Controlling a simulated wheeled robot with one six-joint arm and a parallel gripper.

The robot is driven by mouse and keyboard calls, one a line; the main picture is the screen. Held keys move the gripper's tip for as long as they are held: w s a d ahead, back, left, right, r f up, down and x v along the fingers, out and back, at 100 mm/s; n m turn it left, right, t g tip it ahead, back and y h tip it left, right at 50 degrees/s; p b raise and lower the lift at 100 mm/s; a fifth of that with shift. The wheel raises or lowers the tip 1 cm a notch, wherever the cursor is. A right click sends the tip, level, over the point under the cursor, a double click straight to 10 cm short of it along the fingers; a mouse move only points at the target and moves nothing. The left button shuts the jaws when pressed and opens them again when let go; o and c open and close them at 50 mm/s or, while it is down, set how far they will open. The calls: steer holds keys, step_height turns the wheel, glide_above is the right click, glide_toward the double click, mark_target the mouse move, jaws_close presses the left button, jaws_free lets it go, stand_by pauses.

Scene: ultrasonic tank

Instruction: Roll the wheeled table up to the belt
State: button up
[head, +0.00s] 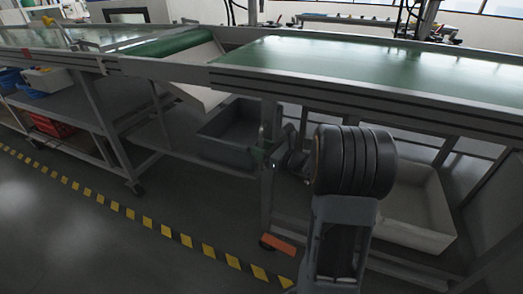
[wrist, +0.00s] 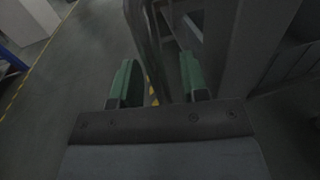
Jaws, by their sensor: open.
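The belt (head: 370,62) is a green conveyor surface in a grey frame, running across the upper right of the head view. A grey metal frame with a lower shelf (head: 150,135) and a caster (head: 136,187) stands at the left of it; I cannot tell for sure whether this is the wheeled table. My gripper (wrist: 158,82) is open, with green finger pads apart in the wrist view. A grey upright post (wrist: 146,35) shows beyond and between the fingers; contact cannot be told. In the head view my arm partly hides the area under the belt.
A dark grey bin (head: 225,150) sits below the belt and a pale bin (head: 420,215) stands lower right. An orange piece (head: 278,245) is near the foot of a leg. Yellow-black floor tape (head: 150,223) runs diagonally. The floor at lower left is clear.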

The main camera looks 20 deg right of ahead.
steer(key=shift+c, duration=0.2)
jaws_close()
stand_by(0.3)
steer(key=shift+w, duration=0.1)
